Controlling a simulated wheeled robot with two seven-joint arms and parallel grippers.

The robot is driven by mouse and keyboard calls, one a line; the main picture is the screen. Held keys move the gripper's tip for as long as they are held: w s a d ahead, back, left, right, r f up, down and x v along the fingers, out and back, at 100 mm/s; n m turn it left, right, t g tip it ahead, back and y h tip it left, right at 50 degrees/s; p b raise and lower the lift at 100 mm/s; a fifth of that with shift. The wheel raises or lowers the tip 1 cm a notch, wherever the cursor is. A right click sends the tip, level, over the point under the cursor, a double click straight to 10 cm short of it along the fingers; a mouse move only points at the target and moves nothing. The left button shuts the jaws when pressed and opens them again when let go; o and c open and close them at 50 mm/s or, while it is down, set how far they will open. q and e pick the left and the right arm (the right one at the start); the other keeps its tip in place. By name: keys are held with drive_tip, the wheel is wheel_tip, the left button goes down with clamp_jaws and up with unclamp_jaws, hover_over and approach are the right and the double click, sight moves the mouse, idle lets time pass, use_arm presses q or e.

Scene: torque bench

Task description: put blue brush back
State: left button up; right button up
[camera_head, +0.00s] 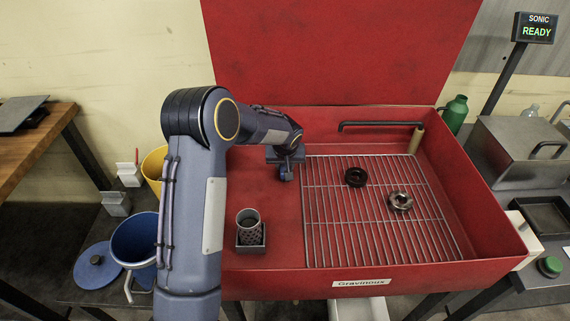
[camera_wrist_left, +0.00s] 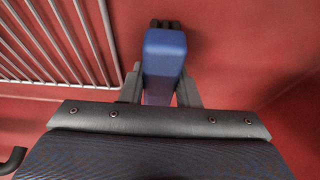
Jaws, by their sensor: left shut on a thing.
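My left gripper (camera_head: 287,160) is over the left part of the red wash basin, left of the wire rack. It is shut on the blue brush (camera_wrist_left: 165,55), whose blue block stands between the fingers (camera_wrist_left: 162,88) in the left wrist view. A dark part shows at the brush's far end. In the head view the brush (camera_head: 286,173) is a small dark blue shape under the gripper, mostly hidden. I cannot tell whether it touches the basin. My right gripper is not in view.
A mesh cup (camera_head: 249,236) stands in a dark square holder at the basin's front left. The wire rack (camera_head: 345,225) bears a black ring (camera_head: 356,177) and a metal part (camera_head: 400,202). A spout (camera_head: 380,125) crosses the back. A blue bucket (camera_head: 135,240) stands left.

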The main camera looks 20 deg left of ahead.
use_arm(q)
drive_tip(key=shift+f, duration=0.1)
drive_tip(key=o, duration=0.9)
